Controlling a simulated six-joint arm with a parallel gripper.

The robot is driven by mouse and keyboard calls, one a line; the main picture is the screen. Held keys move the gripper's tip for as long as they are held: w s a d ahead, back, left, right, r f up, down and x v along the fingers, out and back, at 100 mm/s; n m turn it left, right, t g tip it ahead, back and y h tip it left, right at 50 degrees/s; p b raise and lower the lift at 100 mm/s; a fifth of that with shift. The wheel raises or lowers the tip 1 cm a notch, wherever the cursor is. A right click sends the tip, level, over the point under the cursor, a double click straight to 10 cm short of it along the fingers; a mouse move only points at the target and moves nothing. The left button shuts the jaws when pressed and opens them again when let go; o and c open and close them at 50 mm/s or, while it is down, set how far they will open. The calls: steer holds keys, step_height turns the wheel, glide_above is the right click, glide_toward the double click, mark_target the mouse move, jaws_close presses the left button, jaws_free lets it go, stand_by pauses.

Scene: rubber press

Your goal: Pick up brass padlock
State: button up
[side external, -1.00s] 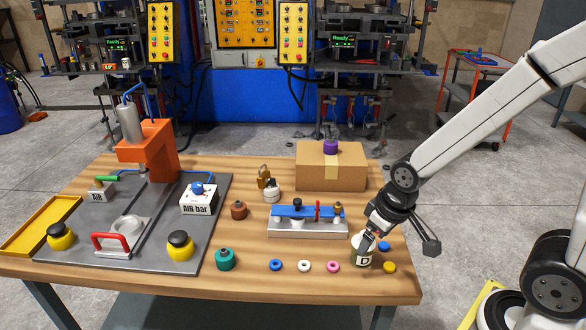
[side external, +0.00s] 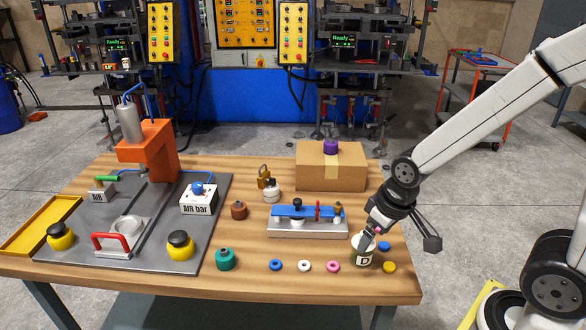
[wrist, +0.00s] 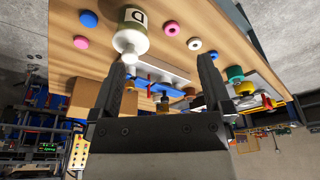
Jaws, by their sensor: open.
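The brass padlock (side external: 264,177) stands on the table behind a small white-topped pot, left of the cardboard box, in the side external view. I cannot pick it out for sure in the wrist view. My gripper (side external: 370,238) is at the right end of the table, far to the right of the padlock and close by the bottle marked D. In the wrist view my gripper (wrist: 166,72) has its two fingers wide apart with nothing held between them. The bottle (wrist: 132,32) shows just beyond the left finger there. Whether a finger touches it is unclear.
A fixture with a blue bar (side external: 306,212) stands between my gripper and the padlock. The cardboard box (side external: 315,170) is behind it. A white-topped pot (side external: 271,190) is close in front of the padlock. Several coloured rings lie along the front edge.

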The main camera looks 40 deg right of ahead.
steer(key=shift+w+v, duration=0.45)
steer(key=shift+v, duration=1.65)
steer(key=m+t+y, duration=0.5)
steer(key=m+t, duration=0.5)
steer(key=m, duration=2.1)
glide_above(270, 177)
steer(key=s+d, duration=0.2)
steer(key=s, duration=0.3)
step_height(270, 177, down, 10)
steer(key=shift+w+f, duration=0.15)
steer(key=shift+f, duration=0.05)
steer(key=shift+x, duration=1.25)
